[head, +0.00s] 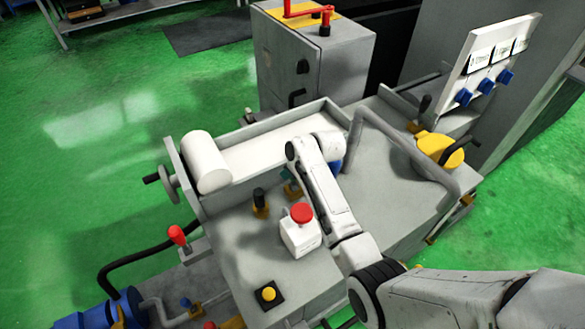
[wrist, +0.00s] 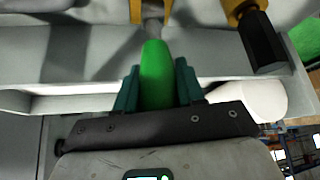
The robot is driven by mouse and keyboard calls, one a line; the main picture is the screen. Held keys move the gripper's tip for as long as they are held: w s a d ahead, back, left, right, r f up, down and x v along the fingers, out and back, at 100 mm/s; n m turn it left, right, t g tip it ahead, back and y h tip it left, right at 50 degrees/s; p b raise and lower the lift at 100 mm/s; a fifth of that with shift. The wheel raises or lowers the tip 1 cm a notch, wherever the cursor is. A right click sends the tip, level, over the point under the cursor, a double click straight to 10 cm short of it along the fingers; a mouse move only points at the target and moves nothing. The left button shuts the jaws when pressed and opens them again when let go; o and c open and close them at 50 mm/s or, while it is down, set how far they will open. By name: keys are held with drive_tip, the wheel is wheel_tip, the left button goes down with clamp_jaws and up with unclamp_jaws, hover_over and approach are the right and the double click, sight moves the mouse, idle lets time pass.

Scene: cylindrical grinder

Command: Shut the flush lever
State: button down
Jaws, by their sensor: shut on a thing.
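The flush lever (wrist: 157,72) has a rounded green handle, upright in the middle of the wrist view. Its grey stem runs up between two yellow posts (wrist: 137,10) of a bracket. My gripper (wrist: 157,84) is shut on the green handle, with one teal finger on each side. In the head view my gripper (head: 288,174) is low over the grey machine top, at the yellow bracket (head: 293,190). My arm's end hides most of the lever there.
A black knob on a yellow base (head: 260,203) stands close left of the bracket. A white box with a red button (head: 300,232) is nearer me. A white roll (head: 205,160) and a trough (head: 272,143) lie behind. A grey bent pipe (head: 405,150) is at right.

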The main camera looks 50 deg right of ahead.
drive_tip(key=shift+w, duration=0.1)
idle(0.3)
drive_tip(key=c, duration=0.8)
unclamp_jaws()
drive_tip(key=v, duration=1)
drive_tip(key=shift+r, duration=0.35)
